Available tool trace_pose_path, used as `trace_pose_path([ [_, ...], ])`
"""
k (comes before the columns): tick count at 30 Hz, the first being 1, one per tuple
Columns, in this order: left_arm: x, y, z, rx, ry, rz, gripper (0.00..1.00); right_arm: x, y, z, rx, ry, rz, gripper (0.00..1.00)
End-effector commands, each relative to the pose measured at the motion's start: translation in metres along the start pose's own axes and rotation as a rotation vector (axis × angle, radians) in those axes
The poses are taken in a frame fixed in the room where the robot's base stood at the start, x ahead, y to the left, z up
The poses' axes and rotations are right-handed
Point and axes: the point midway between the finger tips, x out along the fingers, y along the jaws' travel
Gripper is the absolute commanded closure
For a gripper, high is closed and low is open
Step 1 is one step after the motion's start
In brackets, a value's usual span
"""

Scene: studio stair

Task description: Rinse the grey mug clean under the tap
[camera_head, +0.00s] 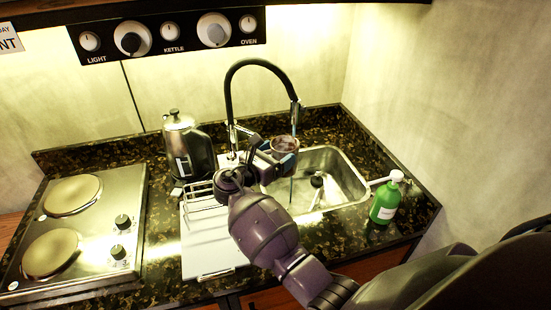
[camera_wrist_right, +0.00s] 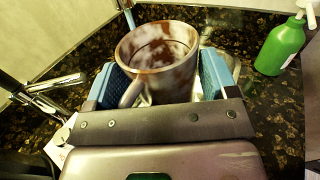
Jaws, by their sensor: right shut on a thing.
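The grey mug (camera_head: 285,145) is held over the sink (camera_head: 338,172), just below the outlet of the black tap (camera_head: 228,95). My right gripper (camera_head: 273,156) is shut on it, with one blue pad on each side in the right wrist view (camera_wrist_right: 163,80). There the mug (camera_wrist_right: 155,55) looks upright or slightly tilted, with brown and whitish smears on its wall and inside. A thin pale streak, perhaps water, shows below the mug in the head view. My left gripper is not in view.
A green bottle (camera_head: 385,200) with a white pump stands right of the sink. A kettle (camera_head: 188,145) stands behind the white drainboard (camera_head: 210,255) and its wire rack. A two-plate hob (camera_head: 100,210) is at the left. A dark object lies in the sink.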

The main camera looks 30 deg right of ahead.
Motion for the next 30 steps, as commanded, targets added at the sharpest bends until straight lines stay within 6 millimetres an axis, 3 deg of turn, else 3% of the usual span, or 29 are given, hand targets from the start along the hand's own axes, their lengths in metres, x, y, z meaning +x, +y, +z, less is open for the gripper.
trace_pose_path([
  [19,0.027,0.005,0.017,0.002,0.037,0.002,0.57,0.041,0.032,-0.013,0.002,-0.001,0.000,0.59],
  [30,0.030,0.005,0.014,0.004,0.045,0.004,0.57,0.063,0.049,-0.014,0.002,-0.001,0.001,0.59],
])
